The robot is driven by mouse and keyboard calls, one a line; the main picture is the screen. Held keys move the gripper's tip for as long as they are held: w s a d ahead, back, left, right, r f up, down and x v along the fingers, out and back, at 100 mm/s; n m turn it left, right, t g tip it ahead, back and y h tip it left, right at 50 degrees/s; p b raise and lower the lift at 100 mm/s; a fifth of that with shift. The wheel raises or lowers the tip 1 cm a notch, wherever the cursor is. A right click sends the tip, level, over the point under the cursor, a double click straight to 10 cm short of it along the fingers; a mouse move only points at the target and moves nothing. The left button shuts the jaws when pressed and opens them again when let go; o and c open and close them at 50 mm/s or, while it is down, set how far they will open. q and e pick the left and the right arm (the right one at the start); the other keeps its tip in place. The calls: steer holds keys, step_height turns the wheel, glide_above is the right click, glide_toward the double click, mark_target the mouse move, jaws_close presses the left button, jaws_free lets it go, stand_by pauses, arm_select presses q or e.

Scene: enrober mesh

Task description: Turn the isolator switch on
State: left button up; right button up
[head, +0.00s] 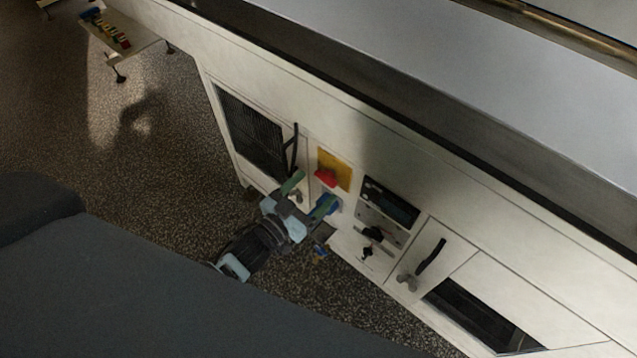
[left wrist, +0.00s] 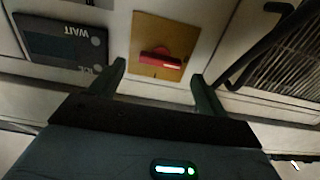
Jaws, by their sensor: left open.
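The isolator switch is a red handle (head: 325,178) on a yellow plate (head: 337,166), on the white machine front. In the left wrist view the red handle (left wrist: 161,59) lies roughly crosswise on the yellow plate (left wrist: 160,32). My left gripper (head: 311,192) is open, with its fingers pointing at the panel just below the switch. In the left wrist view my left gripper (left wrist: 157,76) has one finger to each side of the handle, with nothing between them. I cannot tell whether the fingertips reach the handle's depth. My right gripper is not in view.
A dark display panel (head: 389,203) reading WAIT sits to the right of the switch, with a black knob (head: 373,233) below. A black door handle (head: 291,150) and a grille (head: 250,133) are close on the left. The speckled floor (head: 150,160) is open at left.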

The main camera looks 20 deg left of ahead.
mark_target(326, 178)
arm_select(q)
steer(key=shift+x, duration=0.95)
steer(key=shift+w+d, duration=0.1)
steer(key=shift+w, duration=0.2)
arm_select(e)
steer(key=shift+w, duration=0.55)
arm_select(q)
steer(key=shift+c, duration=0.5)
steer(key=c, duration=0.9)
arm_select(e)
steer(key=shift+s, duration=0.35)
